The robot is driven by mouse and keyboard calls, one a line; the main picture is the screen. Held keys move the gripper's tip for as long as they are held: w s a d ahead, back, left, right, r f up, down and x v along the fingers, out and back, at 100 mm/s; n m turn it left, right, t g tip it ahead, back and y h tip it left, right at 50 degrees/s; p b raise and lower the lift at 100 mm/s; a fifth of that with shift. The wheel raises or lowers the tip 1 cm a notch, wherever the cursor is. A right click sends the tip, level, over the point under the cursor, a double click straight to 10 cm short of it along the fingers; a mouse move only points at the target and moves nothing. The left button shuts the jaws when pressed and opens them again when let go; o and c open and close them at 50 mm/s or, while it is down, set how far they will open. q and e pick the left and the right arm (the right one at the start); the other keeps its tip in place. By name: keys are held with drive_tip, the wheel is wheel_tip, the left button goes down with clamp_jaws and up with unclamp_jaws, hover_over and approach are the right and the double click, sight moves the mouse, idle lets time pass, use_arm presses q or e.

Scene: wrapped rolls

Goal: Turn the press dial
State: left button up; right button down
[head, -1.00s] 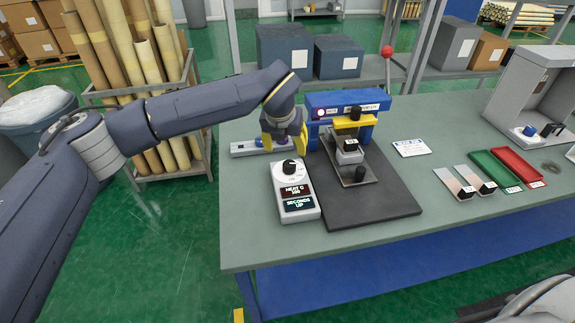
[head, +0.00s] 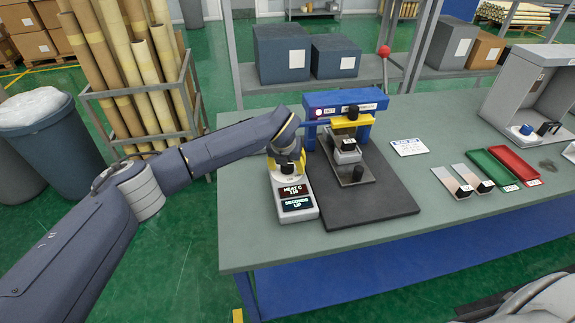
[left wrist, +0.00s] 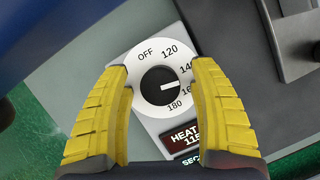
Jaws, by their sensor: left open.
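The press dial (left wrist: 158,85) is a black knob on a white round scale marked OFF, 120, 140, 160 and 180. Its white pointer line points right, between 140 and 160. It sits on the white control box (head: 293,203), whose display reads HEAT C and about 115. My left gripper (left wrist: 165,75) is open, with one yellow finger on each side of the dial and a gap to the knob. In the head view my left gripper (head: 286,165) hides most of the dial. The blue press (head: 340,105) stands behind on a dark mat. My right gripper is not in view.
The dark mat (head: 375,207) lies right of the control box. A white label card (head: 409,147), a green tray (head: 492,167) and a red tray (head: 516,162) lie further right. A grey booth (head: 525,85) stands at the far right. The front table strip is clear.

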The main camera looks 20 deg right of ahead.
use_arm(q)
drive_tip(key=shift+f, duration=0.1)
drive_tip(key=c, duration=1.2)
drive_tip(key=shift+m, duration=0.4)
drive_tip(key=shift+m+g+h, duration=0.3)
drive_tip(key=shift+m+h, duration=0.2)
drive_tip(key=shift+m, duration=0.7)
drive_tip(key=shift+m+g+h, duration=0.3)
drive_tip(key=shift+m+g, duration=0.3)
drive_tip(key=shift+m, duration=0.9)
drive_tip(key=shift+f, duration=0.1)
